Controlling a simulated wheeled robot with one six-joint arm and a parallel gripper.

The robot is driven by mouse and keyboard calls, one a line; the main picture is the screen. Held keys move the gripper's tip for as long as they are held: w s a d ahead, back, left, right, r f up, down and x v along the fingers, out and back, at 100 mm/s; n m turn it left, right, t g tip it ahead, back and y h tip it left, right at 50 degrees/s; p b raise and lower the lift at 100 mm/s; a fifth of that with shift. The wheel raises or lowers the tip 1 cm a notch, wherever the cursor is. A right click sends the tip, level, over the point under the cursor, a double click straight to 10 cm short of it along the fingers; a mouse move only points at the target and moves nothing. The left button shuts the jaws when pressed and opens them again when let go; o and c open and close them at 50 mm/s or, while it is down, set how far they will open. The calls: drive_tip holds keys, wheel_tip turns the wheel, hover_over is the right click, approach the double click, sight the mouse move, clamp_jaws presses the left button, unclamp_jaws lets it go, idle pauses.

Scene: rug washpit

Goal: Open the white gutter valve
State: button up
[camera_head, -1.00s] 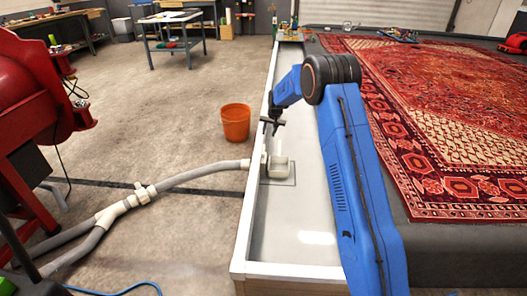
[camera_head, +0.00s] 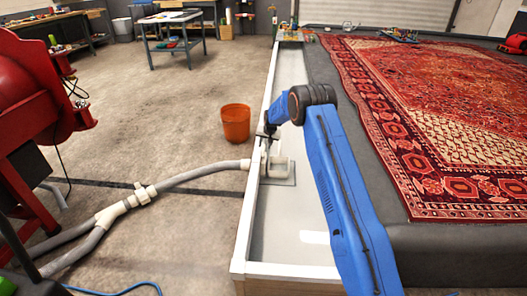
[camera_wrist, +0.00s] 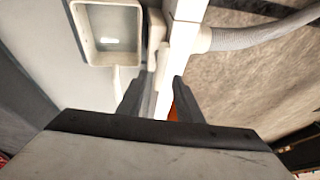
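The white gutter valve (camera_head: 263,158) sits at the left wall of the white gutter, beside a small square box (camera_head: 281,166) and where the grey hose meets the wall. In the wrist view, the valve (camera_wrist: 155,28) and a slim white piece, likely its handle (camera_wrist: 163,65), show just beyond my fingertips. My gripper (camera_head: 267,138) is just above the valve. In the wrist view, my gripper (camera_wrist: 157,90) has its two dark fingers apart, with the white piece roughly in line with the gap. I cannot tell whether either finger touches it.
The gutter (camera_head: 290,225) runs along the dark platform carrying a red rug (camera_head: 430,120). A grey hose (camera_head: 195,173) crosses the floor to the left. An orange bucket (camera_head: 236,124) stands near the gutter's outer wall. A red machine (camera_head: 35,110) is at far left.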

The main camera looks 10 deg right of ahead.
sight(264, 149)
drive_tip(key=shift+x, duration=3.05)
clamp_jaws()
